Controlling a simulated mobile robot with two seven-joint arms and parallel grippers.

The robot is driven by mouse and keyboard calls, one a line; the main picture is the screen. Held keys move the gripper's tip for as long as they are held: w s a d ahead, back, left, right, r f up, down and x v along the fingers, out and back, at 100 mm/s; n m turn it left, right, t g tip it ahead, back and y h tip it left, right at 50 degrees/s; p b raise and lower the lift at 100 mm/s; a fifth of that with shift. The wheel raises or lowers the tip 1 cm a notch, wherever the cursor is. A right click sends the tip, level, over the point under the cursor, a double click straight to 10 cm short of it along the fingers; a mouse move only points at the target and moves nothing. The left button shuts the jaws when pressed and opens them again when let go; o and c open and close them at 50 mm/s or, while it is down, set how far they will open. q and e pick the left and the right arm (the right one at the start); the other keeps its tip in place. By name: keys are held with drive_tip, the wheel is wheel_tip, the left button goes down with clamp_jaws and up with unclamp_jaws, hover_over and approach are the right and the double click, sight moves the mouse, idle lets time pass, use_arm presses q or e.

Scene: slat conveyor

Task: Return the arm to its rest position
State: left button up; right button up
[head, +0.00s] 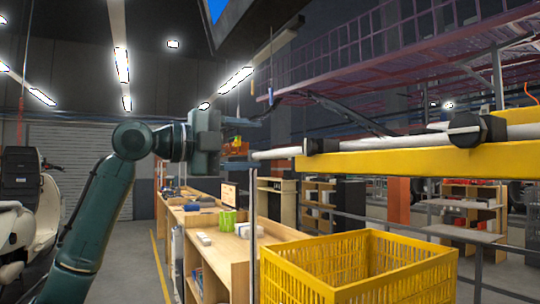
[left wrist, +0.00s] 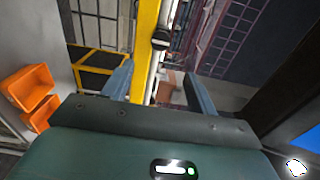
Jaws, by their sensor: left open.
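My left arm comes in from the left in the head view, dark green and raised. Its gripper (head: 248,144) points right, at the near end of the conveyor's yellow beam. In the left wrist view the two fingers of the gripper (left wrist: 158,88) stand wide apart with nothing held between them. The yellow beam (left wrist: 145,40) shows beyond the fingers there. My right gripper is not in view.
A yellow beam (head: 420,163) with a pale pipe runs in from the right. A yellow slatted crate (head: 300,283) stands below it. Wooden benches (head: 225,243) run behind. A white scooter (head: 30,215) is at left. Orange bins (left wrist: 28,88) show in the wrist view.

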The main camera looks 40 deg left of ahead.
use_arm(q)
drive_tip(key=shift+s+a, duration=0.2)
drive_tip(key=shift+s, duration=0.35)
drive_tip(key=shift+w+f, duration=0.1)
